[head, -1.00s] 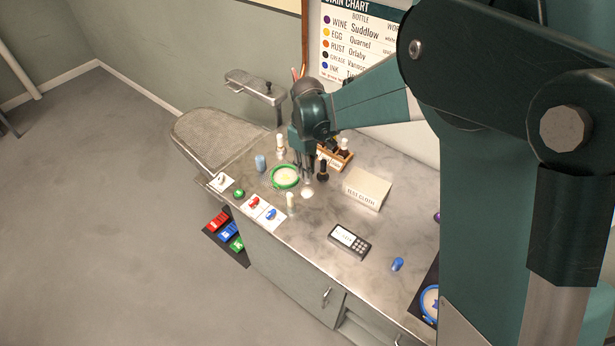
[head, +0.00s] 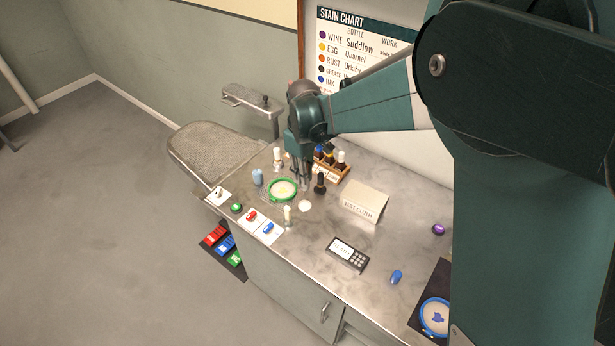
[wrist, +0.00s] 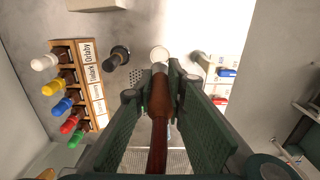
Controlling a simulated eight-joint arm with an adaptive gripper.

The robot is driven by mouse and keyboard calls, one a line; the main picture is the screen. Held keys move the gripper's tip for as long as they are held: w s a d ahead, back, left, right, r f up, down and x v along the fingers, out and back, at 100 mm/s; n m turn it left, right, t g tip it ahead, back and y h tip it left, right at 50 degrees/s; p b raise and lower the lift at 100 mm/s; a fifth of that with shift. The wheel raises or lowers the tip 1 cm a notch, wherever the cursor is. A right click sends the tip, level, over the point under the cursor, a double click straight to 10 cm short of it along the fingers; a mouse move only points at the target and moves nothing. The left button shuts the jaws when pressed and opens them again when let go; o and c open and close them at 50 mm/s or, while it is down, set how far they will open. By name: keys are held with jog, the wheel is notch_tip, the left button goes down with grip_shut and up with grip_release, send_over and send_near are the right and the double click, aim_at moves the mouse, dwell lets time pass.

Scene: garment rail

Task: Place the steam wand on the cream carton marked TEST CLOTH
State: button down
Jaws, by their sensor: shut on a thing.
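My gripper (head: 303,182) is over the worktop, near the green-rimmed hoop (head: 283,189) and a dark bottle. In the wrist view my gripper (wrist: 160,85) is shut on a long brown handle with a pale metal end, which looks like the steam wand (wrist: 158,120). In the head view the wand is too small to make out clearly. The cream carton marked TEST CLOTH (head: 365,200) stands to the right of my gripper on the worktop. Its top looks bare. A cream block at the top edge of the wrist view may be the same carton (wrist: 95,4).
A wooden rack of colour-capped bottles (head: 332,166) stands behind my gripper. A dark bottle (head: 320,183) stands between gripper and carton. A white disc (head: 305,206), a small cream bottle (head: 287,216) and a keypad device (head: 348,254) are in front. Marble around the carton's front is clear.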

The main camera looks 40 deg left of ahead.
jog(key=shift+w+d, duration=0.1)
jog(key=w+d+r+p, duration=0.2)
jog(key=w+d+r, duration=0.1)
jog(key=w+d, duration=0.3)
jog(key=w+d+r+p, duration=0.2)
jog(key=w+d+r, duration=0.2)
jog(key=d, duration=0.7)
jog(key=shift+w+r, duration=0.25)
jog(key=shift+w, duration=0.7)
jog(key=shift+a, duration=0.1)
send_near(365, 195)
jog(key=shift+p, duration=0.4)
jog(key=shift+f, duration=1.85)
jog(key=shift+f, duration=0.15)
